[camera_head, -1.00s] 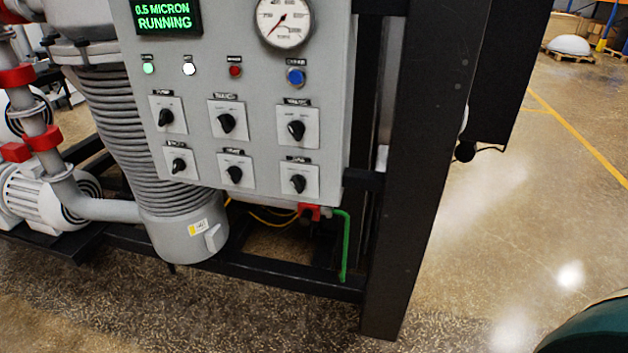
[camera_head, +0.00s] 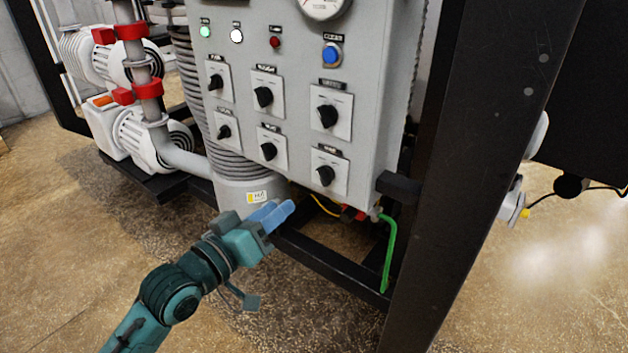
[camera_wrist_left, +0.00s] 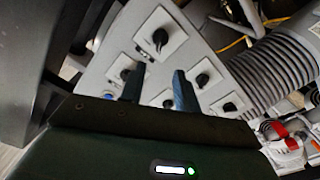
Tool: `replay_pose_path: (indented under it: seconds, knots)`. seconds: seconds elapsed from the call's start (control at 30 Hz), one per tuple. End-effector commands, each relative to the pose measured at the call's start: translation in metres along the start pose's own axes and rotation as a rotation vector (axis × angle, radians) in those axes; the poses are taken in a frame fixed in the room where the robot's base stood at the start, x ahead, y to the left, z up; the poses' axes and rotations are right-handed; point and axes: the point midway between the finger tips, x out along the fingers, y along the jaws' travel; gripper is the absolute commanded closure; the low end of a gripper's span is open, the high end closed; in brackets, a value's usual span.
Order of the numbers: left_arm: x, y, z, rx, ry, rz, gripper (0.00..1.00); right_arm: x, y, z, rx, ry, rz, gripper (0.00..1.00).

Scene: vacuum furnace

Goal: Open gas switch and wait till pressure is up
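A grey control panel (camera_head: 290,55) carries two rows of black rotary switches on white plates; their labels are too small to read, so I cannot tell which is gas. One is the bottom-right switch (camera_head: 325,175). The round pressure gauge (camera_head: 322,6) is cut off at the top edge and its needle is hidden. My left gripper (camera_head: 276,212) is below the panel's lower edge, apart from the switches. In the left wrist view its two fingers (camera_wrist_left: 158,90) are spread and empty, pointing at the panel, with a switch (camera_wrist_left: 160,38) beyond them. My right gripper is out of view.
A blue button (camera_head: 332,53) and small lamps sit above the switches. A thick black frame post (camera_head: 490,150) stands right of the panel. A green hose (camera_head: 389,255) hangs below it. A ribbed grey cylinder and white pumps (camera_head: 145,140) stand left. Open floor lies in front.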

Motion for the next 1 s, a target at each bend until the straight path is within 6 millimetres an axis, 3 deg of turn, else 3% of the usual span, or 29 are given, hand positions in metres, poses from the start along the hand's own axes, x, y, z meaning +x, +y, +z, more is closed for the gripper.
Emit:
replay_pose_path:
  seconds: [0.3, 0.5, 0.7, 1.0]
  knots:
    - [0.067, 0.001, -0.002, 0.002, 0.000, -0.001, 0.68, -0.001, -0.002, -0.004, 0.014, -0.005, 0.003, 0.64]
    - [0.099, 0.000, -0.001, 0.004, -0.001, -0.002, 0.68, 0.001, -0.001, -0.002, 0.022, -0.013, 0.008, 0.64]
    - [0.113, 0.000, 0.000, 0.004, 0.000, -0.002, 0.68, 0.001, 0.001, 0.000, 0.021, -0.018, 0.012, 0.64]
    - [0.114, 0.000, 0.000, 0.004, 0.000, -0.002, 0.69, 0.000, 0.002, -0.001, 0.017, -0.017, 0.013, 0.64]
